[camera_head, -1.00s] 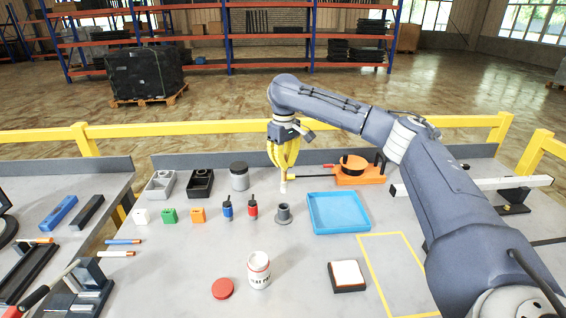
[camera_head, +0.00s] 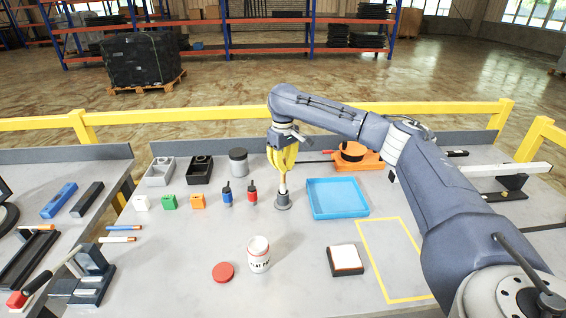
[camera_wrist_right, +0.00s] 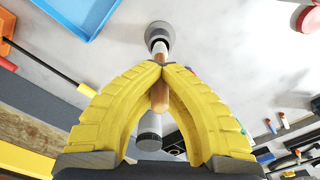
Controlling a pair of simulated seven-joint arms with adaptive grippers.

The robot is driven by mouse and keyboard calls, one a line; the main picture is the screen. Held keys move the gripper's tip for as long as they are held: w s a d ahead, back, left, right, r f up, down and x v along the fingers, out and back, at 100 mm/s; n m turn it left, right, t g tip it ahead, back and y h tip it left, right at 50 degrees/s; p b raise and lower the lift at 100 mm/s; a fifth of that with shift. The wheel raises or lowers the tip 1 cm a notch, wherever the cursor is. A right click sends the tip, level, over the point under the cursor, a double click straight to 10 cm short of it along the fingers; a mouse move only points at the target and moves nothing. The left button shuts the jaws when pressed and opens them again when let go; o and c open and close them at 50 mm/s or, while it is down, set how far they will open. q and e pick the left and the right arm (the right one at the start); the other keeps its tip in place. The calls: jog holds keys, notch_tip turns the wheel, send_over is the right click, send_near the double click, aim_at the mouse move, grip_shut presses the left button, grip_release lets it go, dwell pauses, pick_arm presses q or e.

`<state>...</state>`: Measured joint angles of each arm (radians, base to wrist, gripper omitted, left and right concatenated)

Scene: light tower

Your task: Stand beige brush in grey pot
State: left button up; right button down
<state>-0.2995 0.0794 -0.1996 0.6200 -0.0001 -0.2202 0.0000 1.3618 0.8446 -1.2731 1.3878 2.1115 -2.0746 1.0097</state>
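My right gripper (camera_head: 283,168) has its yellow fingers shut on the beige brush (camera_head: 283,187). In the right wrist view the fingertips (camera_wrist_right: 158,68) close around the tan brush handle (camera_wrist_right: 160,96). The brush is about upright, and its pale lower end is at the mouth of the grey pot (camera_head: 282,203). The pot also shows in the right wrist view (camera_wrist_right: 159,30), with the brush end overlapping its opening. How deep the end sits is hard to tell. The pot stands on its round base on the table. My left gripper is not in view.
A blue tray (camera_head: 338,212) lies right of the pot. Red (camera_head: 252,194) and blue (camera_head: 227,195) small bottles stand to its left. A grey jar (camera_head: 238,162) and an orange holder (camera_head: 357,160) are behind. A white can (camera_head: 258,256) stands in front.

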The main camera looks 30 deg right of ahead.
aim_at(283, 182)
jog(key=shift+f, duration=1.6)
jog(key=c, duration=1.5)
grip_release()
notch_tip(283, 182, up, 12)
